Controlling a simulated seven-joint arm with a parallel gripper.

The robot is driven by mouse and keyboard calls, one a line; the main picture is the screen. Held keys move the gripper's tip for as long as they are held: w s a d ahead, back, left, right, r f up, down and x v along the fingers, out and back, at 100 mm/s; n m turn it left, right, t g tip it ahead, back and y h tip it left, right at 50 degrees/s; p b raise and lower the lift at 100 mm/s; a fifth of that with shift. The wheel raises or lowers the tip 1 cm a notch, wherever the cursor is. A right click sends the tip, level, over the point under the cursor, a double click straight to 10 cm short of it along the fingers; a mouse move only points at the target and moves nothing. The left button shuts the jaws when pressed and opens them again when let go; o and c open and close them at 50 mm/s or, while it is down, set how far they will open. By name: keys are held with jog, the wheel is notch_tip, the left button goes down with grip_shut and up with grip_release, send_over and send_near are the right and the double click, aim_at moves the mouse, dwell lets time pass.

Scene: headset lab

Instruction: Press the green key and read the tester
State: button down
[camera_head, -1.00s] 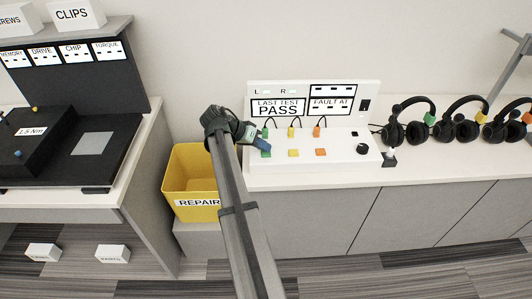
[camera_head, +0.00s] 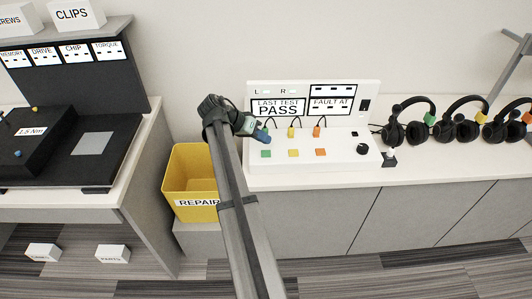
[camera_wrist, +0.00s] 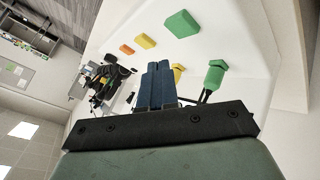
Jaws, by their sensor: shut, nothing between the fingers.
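The tester (camera_head: 340,150) is a white console with a sloped front and an upright panel. Its display (camera_head: 278,107) reads "LAST TEST PASS", and the "FAULT AT" box (camera_head: 331,103) shows no readable entry. The green key (camera_head: 266,154) sits at the left of the front row, and it also shows in the wrist view (camera_wrist: 182,24). Beside it are a yellow key (camera_head: 293,153) and an orange key (camera_head: 320,152). My gripper (camera_head: 265,138) is shut and empty, above and behind the green key, apart from it. Its blue fingers (camera_wrist: 160,68) show together in the wrist view.
Green, yellow and orange plugs with cables stand behind the keys; the green plug (camera_wrist: 215,75) is close beside my fingers. A black knob (camera_head: 362,149) is at right. Several headsets (camera_head: 415,125) stand farther right. The yellow REPAIR bin (camera_head: 185,165) is left of the tester.

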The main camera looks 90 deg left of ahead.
jog(key=shift+r, duration=1.25)
